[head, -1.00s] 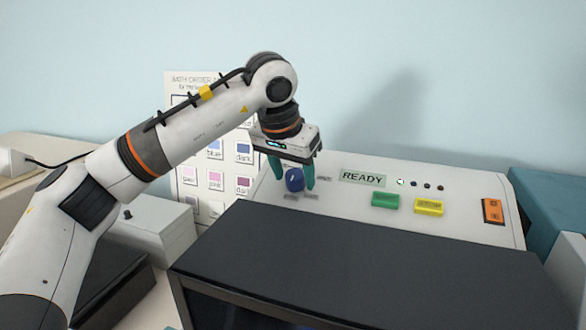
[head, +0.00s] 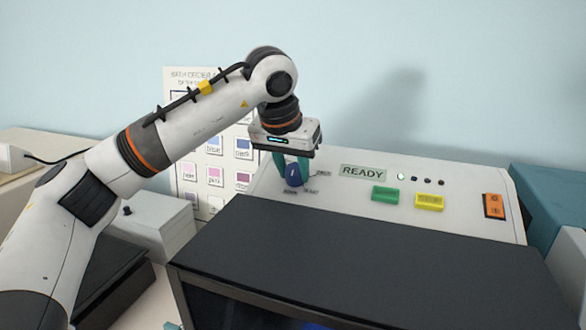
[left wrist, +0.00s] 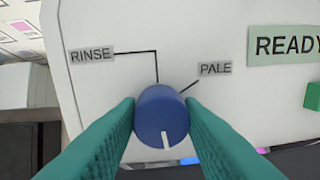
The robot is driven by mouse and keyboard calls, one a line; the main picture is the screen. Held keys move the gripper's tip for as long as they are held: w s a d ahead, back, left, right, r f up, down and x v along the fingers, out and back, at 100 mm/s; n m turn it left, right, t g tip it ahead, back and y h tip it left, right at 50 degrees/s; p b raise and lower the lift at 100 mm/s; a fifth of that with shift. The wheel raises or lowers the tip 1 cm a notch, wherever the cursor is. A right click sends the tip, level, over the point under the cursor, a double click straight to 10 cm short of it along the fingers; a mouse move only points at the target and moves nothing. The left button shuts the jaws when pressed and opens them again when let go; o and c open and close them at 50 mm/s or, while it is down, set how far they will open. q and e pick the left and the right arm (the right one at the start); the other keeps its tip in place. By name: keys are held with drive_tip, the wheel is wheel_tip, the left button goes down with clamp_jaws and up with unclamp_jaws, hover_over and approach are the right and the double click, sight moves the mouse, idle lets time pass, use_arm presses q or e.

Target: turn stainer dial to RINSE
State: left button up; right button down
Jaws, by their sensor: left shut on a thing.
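The blue stainer dial (head: 293,176) is on the stainer's light top panel (head: 345,205). My left gripper (head: 292,182) reaches down over it and is shut on it, one green finger on each side. In the left wrist view the dial (left wrist: 160,112) sits between the fingers (left wrist: 161,125), its white mark toward the bottom of the picture. The RINSE label (left wrist: 91,55) is up and left of the dial, with a line running to it. The mark points at neither. My right gripper is not in view.
A READY sign (head: 363,171), small round lights, a green block (head: 385,194), a yellow block (head: 429,202) and an orange switch (head: 494,206) are right of the dial. A dark hood (head: 350,260) lies in front. A colour chart (head: 188,85) stands behind the arm.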

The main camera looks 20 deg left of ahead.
use_arm(q)
drive_tip(key=n+b, duration=0.1)
drive_tip(key=n, duration=0.3)
drive_tip(key=n+b, duration=0.1)
drive_tip(key=n, duration=0.4)
drive_tip(key=shift+b, duration=0.3)
drive_tip(key=n+b, duration=0.1)
drive_tip(key=n, duration=0.3)
drive_tip(key=shift+n, duration=0.3)
drive_tip(key=n+b, duration=0.1)
drive_tip(key=n, duration=0.3)
drive_tip(key=shift+n+y, duration=0.3)
drive_tip(key=n+b, duration=0.1)
drive_tip(key=n, duration=0.2)
drive_tip(key=shift+n, duration=0.3)
drive_tip(key=n+b, duration=0.1)
drive_tip(key=n, duration=0.3)
drive_tip(key=shift+n, duration=0.3)
drive_tip(key=n+b, duration=0.1)
drive_tip(key=n, duration=0.3)
drive_tip(key=shift+r, duration=0.1)
drive_tip(key=shift+n+b, duration=0.5)
drive_tip(key=shift+n, duration=1.6)
drive_tip(key=shift+r, duration=0.1)
